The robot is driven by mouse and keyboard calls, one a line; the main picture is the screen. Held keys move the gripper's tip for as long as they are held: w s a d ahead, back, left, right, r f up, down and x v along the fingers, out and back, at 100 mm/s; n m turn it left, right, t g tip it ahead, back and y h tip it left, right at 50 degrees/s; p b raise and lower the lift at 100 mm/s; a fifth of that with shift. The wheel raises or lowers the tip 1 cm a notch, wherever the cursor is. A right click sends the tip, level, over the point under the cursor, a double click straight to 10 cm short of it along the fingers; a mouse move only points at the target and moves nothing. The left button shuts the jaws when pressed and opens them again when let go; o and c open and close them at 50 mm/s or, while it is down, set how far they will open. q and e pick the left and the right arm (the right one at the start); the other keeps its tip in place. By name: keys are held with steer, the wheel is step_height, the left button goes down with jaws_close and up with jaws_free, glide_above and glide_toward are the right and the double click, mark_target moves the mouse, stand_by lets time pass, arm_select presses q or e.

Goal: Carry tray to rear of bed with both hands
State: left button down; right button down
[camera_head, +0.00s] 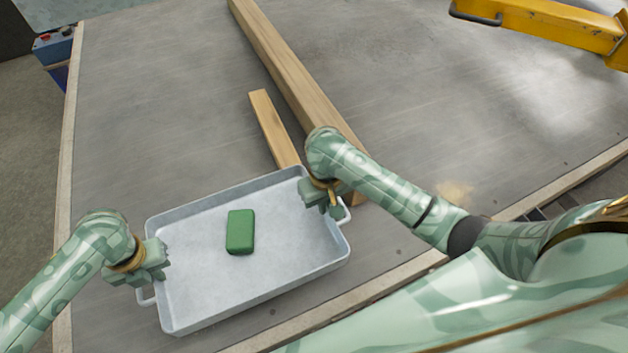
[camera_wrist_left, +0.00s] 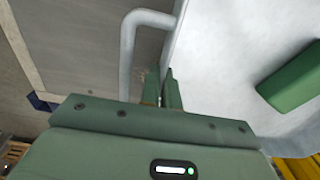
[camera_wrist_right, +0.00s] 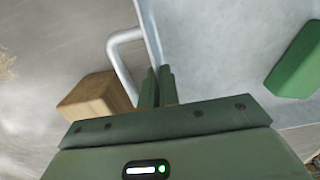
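The pale grey metal tray (camera_head: 285,245) is at the near side of the flat grey bed (camera_head: 160,110), with a green block (camera_head: 240,231) lying inside it. I cannot tell whether it rests on the bed or hangs just above. My left gripper (camera_head: 158,262) is at the tray's left wall; in the left wrist view its fingers (camera_wrist_left: 162,88) are close together, one on each side of the wall, beside the left handle (camera_wrist_left: 130,45). My right gripper (camera_head: 320,197) is at the right wall; in the right wrist view its fingers (camera_wrist_right: 157,85) straddle that wall beside the right handle (camera_wrist_right: 120,60).
A long wooden beam (camera_head: 280,70) and a shorter plank (camera_head: 272,128) lie on the bed just beyond the tray. A yellow metal piece (camera_head: 545,22) is at the upper right. A blue box (camera_head: 54,48) stands off the left edge. The bed's far left is clear.

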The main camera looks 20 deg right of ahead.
mark_target(165, 284)
arm_select(q)
steer(key=shift+a, duration=0.1)
arm_select(e)
steer(key=shift+d+f, duration=0.1)
